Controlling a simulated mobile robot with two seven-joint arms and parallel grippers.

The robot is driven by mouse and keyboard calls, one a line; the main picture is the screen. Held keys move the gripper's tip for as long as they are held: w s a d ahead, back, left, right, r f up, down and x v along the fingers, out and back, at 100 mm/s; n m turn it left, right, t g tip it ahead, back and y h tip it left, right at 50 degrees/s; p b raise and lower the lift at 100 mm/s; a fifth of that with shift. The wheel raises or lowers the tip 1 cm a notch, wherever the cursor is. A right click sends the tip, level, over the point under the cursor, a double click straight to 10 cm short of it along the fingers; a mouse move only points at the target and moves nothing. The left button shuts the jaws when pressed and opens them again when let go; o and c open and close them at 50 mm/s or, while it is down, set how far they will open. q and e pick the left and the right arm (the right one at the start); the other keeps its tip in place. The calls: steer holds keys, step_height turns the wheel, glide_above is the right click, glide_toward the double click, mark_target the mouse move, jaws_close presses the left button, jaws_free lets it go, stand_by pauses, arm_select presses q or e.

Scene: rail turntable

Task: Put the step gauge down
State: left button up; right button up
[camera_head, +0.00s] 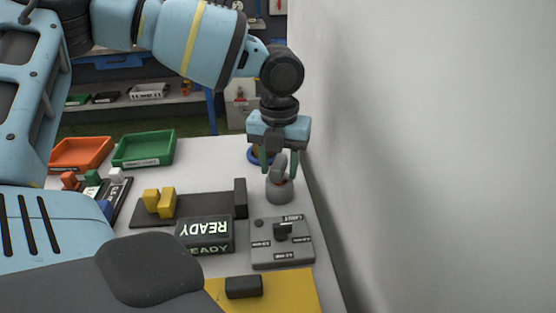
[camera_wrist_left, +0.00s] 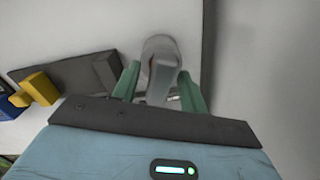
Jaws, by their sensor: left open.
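The step gauge appears to be the grey stepped piece (camera_head: 279,165) standing in a round grey holder (camera_head: 280,192) near the wall-side edge of the table. In the left wrist view the grey piece (camera_wrist_left: 163,82) rises toward the camera, with the holder (camera_wrist_left: 158,46) around its far end. My left gripper (camera_head: 279,168) points down over it. Its green fingers (camera_wrist_left: 160,90) stand on either side of the piece, open, with gaps visible. The lower end of the piece is hidden inside the holder. My right gripper is not in view.
A white wall (camera_head: 430,150) runs close along the right. Nearby stand a dark plate (camera_head: 190,208) with yellow blocks, a dark upright block (camera_head: 240,198), a READY display (camera_head: 205,235) and a grey knob box (camera_head: 282,252). Green (camera_head: 144,148) and orange trays (camera_head: 80,153) lie at the left.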

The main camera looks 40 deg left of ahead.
arm_select(q)
step_height(320, 180, up, 12)
steer(key=shift+r+p, duration=0.2)
steer(key=shift+p, duration=0.25)
stand_by(0.4)
